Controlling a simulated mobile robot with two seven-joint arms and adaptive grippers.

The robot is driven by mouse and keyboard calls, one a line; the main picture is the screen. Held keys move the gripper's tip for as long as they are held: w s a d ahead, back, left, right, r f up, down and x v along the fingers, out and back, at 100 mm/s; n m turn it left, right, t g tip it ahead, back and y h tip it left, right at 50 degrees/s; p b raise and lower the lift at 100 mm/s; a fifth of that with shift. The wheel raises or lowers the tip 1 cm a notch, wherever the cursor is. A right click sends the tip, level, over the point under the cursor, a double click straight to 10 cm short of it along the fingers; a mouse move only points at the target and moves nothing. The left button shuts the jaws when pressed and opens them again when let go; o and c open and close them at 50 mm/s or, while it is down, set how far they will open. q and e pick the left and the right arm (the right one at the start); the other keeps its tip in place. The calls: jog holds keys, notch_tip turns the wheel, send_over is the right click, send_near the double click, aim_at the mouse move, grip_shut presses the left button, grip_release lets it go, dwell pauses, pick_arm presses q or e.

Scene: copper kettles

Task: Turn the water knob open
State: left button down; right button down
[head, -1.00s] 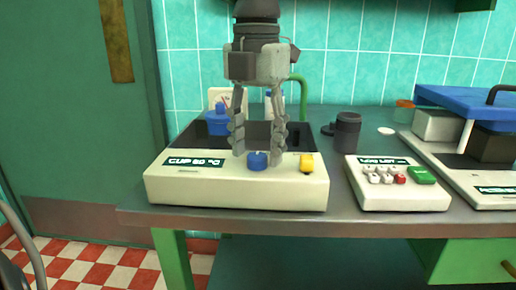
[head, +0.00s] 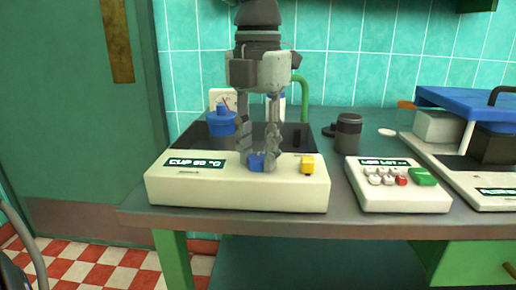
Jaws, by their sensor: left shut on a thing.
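A blue knob (head: 256,163) sits on the front top of the cream appliance (head: 215,193) labelled "CUP 80 °C", though the label is a little blurred. My left gripper (head: 257,158) comes down from above, with a finger on each side of the blue knob, shut on it. The fingers hide the knob's sides. My right gripper is not in view.
A blue lidded pot (head: 221,122) and a white dial gauge (head: 222,98) stand behind on the left. A green pipe (head: 303,95) rises behind the gripper. A dark canister (head: 348,133) and a cream button box (head: 396,186) stand to the right on the grey counter.

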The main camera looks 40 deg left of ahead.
pick_arm(q)
jog(key=m, duration=0.5)
jog(key=shift+m, duration=0.3)
jog(key=m, duration=0.3)
jog(key=shift+m, duration=0.4)
jog(key=m+p, duration=0.1)
jog(key=m, duration=0.1)
jog(key=shift+m, duration=0.3)
jog(key=m, duration=0.4)
jog(key=shift+m+p, duration=0.4)
jog(key=shift+m, duration=0.4)
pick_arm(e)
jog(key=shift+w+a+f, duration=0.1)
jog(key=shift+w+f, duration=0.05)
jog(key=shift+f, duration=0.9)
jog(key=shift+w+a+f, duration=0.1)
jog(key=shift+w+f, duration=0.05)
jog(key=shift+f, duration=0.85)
pick_arm(q)
jog(key=shift+m, duration=0.3)
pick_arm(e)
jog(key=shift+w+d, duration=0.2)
